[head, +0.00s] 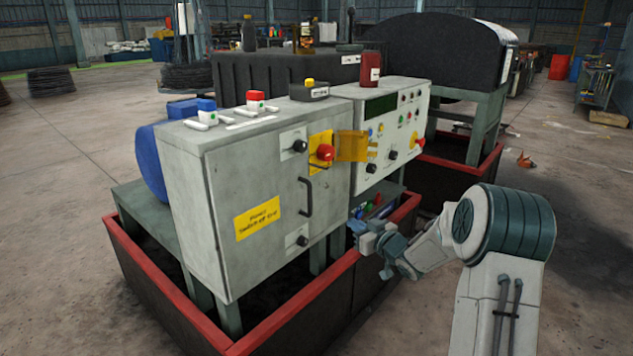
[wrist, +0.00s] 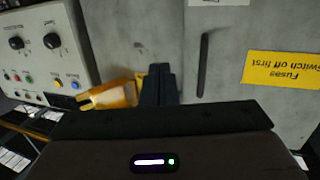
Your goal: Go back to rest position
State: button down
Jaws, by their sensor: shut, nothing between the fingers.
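My gripper (head: 358,228) is low in front of the grey cabinet (head: 258,180), near its right side, at the end of my bent arm. In the wrist view its dark fingers (wrist: 158,72) are together with nothing between them. A red switch knob (head: 325,152) on a yellow plate sits on the cabinet's upper right front. A translucent orange cover (head: 352,146) stands swung out to the right of it. The cover also shows just left of the fingers in the wrist view (wrist: 112,96); I cannot tell whether they touch. The red knob is not visible there.
A control panel (head: 392,135) with knobs and buttons adjoins the cabinet on the right. A cabinet handle (head: 307,196) sticks out left of my gripper. A red-rimmed tray (head: 285,312) surrounds the base. Open concrete floor lies to the right.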

jog(key=s+d+r+m+g+h+p, duration=0.2)
jog(key=s+r+m+g+h+p, duration=0.25)
jog(key=s+r+h+p, duration=0.8)
jog(key=s+a+r+g+y+p, duration=0.1)
jog(key=s+r+g, duration=0.1)
jog(key=s, duration=0.8)
jog(key=s+a+r+m+g+y+p, duration=0.1)
jog(key=s+a+r+g+y+p, duration=0.1)
jog(key=s, duration=0.7)
jog(key=s+a+r+m+g+y+p, duration=0.1)
jog(key=s+r, duration=0.4)
jog(key=s, duration=0.5)
jog(key=shift+s+a+g+p, duration=0.3)
jog(key=shift+g+p, duration=0.3)
jog(key=shift+g, duration=0.65)
jog(key=c, duration=2.1)
grip_release()
jog(key=shift+c, duration=0.2)
